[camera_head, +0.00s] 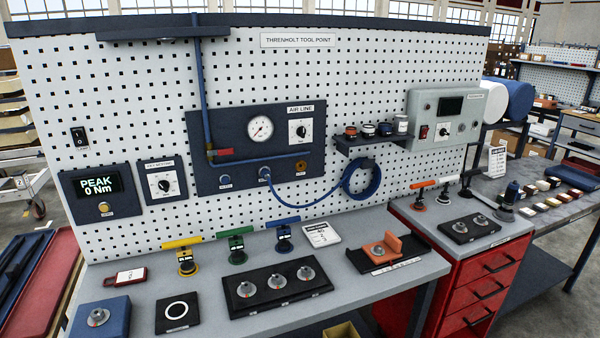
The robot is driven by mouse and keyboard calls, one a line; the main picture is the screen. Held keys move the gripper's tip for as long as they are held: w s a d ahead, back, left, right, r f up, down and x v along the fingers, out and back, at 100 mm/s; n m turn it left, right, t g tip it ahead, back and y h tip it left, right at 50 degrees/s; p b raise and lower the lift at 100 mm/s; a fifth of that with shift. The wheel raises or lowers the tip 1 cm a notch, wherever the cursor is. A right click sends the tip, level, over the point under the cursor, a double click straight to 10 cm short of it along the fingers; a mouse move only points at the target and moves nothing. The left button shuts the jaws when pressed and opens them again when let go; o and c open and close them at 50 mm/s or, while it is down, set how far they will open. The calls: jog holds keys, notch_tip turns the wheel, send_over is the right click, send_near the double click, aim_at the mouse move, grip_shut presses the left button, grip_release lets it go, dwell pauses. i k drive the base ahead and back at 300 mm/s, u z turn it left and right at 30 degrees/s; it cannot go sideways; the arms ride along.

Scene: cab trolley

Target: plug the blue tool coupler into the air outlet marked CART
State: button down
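A dark panel (238,120) labelled AIR LINE is on the pegboard, with a round gauge (260,128) and a dial (300,132). Along its lower part are two dark blue round fittings, one on the left (225,180) and one in the middle (264,173), and a brass-coloured port (300,166) on the right. Their small labels are too small to read, so I cannot tell which is marked CART. A blue hose (308,206) runs from the middle fitting to a hanging coil (375,180). I cannot single out the coupler with certainty. My gripper is not in view.
Yellow (182,243), green (236,231) and blue (283,223) T-handled tools stand on the grey bench (210,262) below the panel. A black tray (312,300) with several round pieces lies in front. A small shelf (350,142) juts out right of the panel.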

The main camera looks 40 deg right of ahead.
aim_at(265, 174)
jog(key=z, duration=0.75)
jog(key=k, duration=0.95)
jog(key=i, duration=0.75)
jog(key=z, duration=0.05)
